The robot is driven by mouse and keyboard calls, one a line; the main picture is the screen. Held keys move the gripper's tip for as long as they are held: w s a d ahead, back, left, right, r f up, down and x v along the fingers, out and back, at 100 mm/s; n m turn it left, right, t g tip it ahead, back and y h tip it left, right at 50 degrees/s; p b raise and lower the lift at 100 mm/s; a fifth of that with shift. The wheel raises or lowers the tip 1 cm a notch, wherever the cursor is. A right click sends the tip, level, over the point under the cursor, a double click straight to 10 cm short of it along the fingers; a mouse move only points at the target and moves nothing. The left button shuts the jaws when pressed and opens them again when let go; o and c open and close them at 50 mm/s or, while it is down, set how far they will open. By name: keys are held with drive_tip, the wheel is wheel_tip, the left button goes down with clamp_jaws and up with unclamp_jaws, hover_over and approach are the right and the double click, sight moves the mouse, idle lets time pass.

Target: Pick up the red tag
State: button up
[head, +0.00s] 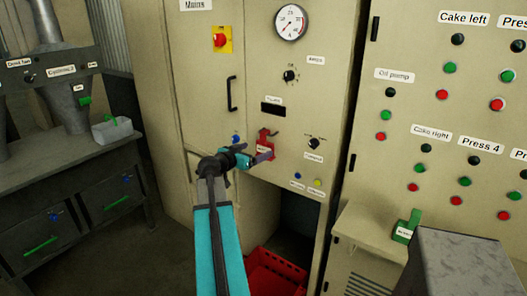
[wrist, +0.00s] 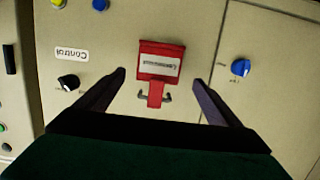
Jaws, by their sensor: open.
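The red tag (wrist: 160,66) hangs on the beige cabinet front, with a white printed label on its face and a narrower red part with small dark hooks beside it. In the wrist view it sits between the two dark fingers of my gripper (wrist: 158,85), which are spread apart with a gap on each side. In the head view the red tag (head: 266,143) is on the panel below a dark display, and my gripper (head: 262,155) is close in front of it, partly covering it. The gripper is open and holds nothing.
A black knob (head: 314,143) and blue and yellow buttons (head: 318,183) are near the tag. A red crate (head: 276,275) stands below in the cabinet opening. A green tag (head: 405,228) sits on a ledge at right. A bench with drawers (head: 75,160) stands at left.

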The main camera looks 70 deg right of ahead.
sight(263, 147)
drive_tip(key=shift+x, duration=1.1)
drive_tip(key=shift+p+x, duration=1.3)
drive_tip(key=shift+x, duration=0.7)
drive_tip(key=shift+s+d+f, duration=0.2)
drive_tip(key=shift+d, duration=0.35)
drive_tip(key=c, duration=1.2)
